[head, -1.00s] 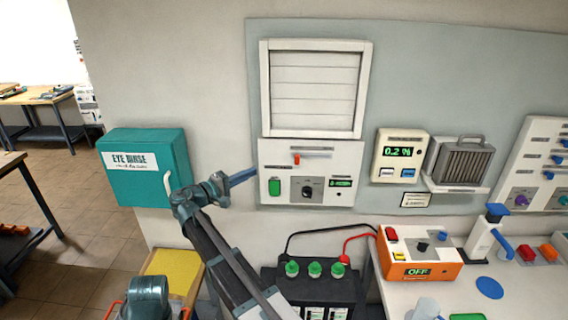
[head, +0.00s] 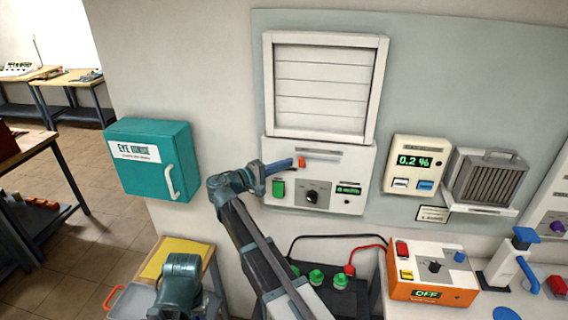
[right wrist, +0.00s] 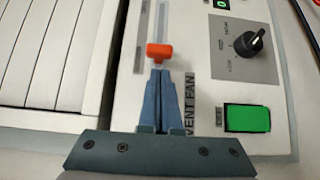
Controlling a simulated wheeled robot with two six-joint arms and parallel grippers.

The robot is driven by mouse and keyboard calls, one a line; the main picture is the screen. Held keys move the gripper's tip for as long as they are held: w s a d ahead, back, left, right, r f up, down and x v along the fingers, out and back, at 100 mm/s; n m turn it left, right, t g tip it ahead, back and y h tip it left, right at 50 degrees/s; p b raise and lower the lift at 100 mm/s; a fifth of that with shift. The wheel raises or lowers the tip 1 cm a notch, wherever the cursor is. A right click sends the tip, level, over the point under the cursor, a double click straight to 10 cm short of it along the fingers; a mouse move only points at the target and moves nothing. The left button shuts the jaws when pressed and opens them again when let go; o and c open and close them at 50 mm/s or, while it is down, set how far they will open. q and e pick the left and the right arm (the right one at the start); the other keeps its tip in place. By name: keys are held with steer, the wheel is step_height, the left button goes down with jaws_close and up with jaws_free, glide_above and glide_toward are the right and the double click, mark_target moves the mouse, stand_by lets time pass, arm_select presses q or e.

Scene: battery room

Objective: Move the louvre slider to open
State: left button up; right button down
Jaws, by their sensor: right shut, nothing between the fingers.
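The louvre slider is a small orange-red knob (head: 302,162) near the left end of a horizontal slot on the white vent fan panel (head: 360,163). In the right wrist view the knob (right wrist: 159,51) sits in a pale slot (right wrist: 162,20). My right gripper (head: 291,164) is shut and empty, with its blue fingertips (right wrist: 160,72) right at the knob's left side; whether they touch it I cannot tell. The louvre (head: 320,86) above the panel has flat slats that look closed. My left gripper is not clearly seen.
Below the slot are a green button (head: 278,188) and a black rotary knob (head: 312,196). A teal eye rinse box (head: 150,180) hangs to the left. A gas meter (head: 414,164) is at right. Below stands a battery with green caps (head: 316,278).

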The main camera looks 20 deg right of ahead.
arm_select(q)
steer(key=shift+d, duration=0.45)
arm_select(e)
steer(key=shift+s+d, duration=0.35)
steer(key=shift+s, duration=0.05)
steer(key=shift+r, duration=0.1)
steer(key=s+d, duration=0.2)
steer(key=d, duration=0.1)
steer(key=s+d, duration=0.1)
steer(key=d, duration=0.2)
steer(key=s+d, duration=0.2)
steer(key=d, duration=0.1)
steer(key=shift+s, duration=0.35)
arm_select(q)
steer(key=shift+s+a, duration=0.1)
arm_select(e)
steer(key=shift+w, duration=0.1)
